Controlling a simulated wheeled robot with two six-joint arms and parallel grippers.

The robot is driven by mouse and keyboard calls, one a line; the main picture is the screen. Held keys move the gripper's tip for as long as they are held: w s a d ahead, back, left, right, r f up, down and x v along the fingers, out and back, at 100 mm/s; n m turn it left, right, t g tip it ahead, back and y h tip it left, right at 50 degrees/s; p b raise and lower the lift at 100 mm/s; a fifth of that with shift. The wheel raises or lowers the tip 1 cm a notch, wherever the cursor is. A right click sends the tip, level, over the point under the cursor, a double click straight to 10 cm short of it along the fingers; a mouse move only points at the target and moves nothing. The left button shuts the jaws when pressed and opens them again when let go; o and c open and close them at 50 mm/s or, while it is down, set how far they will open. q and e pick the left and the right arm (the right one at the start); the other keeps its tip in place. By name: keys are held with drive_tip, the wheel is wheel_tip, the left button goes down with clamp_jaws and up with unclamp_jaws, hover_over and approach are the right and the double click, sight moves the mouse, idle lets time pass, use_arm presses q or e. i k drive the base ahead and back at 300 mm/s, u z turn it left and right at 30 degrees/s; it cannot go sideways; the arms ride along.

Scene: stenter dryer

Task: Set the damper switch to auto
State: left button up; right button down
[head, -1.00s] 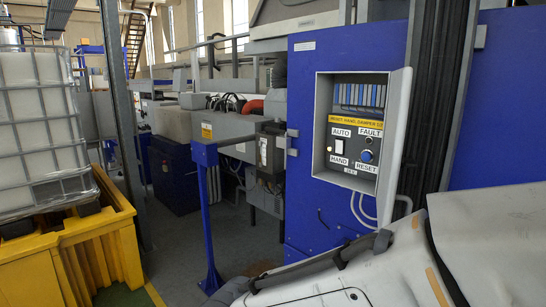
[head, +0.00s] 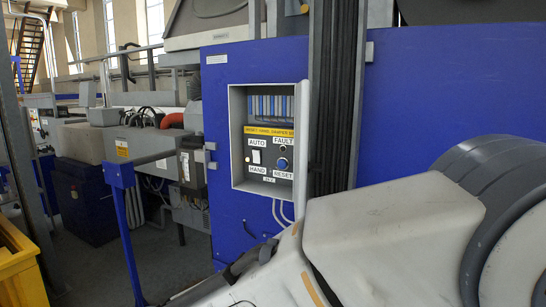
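The damper switch (head: 256,157) is a small white switch on the dark panel in a grey recessed box (head: 237,140). Label AUTO (head: 257,142) is above it and HAND (head: 258,169) below. It is too small to tell which way it is set. To its right are a small indicator under FAULT (head: 283,141) and a blue button (head: 283,162) above RESET (head: 283,175). A yellow label strip runs above them. Neither gripper is in view; a pale link of my arm fills the lower right.
The box is set in a blue cabinet wall (head: 230,215). A dark vertical column (head: 335,120) stands just right of it and hides part of the cabinet. A blue post (head: 128,230) with a rail stands left. A yellow bin (head: 18,265) is at the lower left edge.

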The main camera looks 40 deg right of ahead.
sight(257, 159)
drive_tip(key=u, duration=0.55)
drive_tip(key=k, duration=0.6)
drive_tip(key=z, duration=0.25)
drive_tip(key=i, duration=0.7)
drive_tip(key=z, duration=0.75)
drive_tip(key=i, duration=0.45)
drive_tip(key=z, duration=0.05)
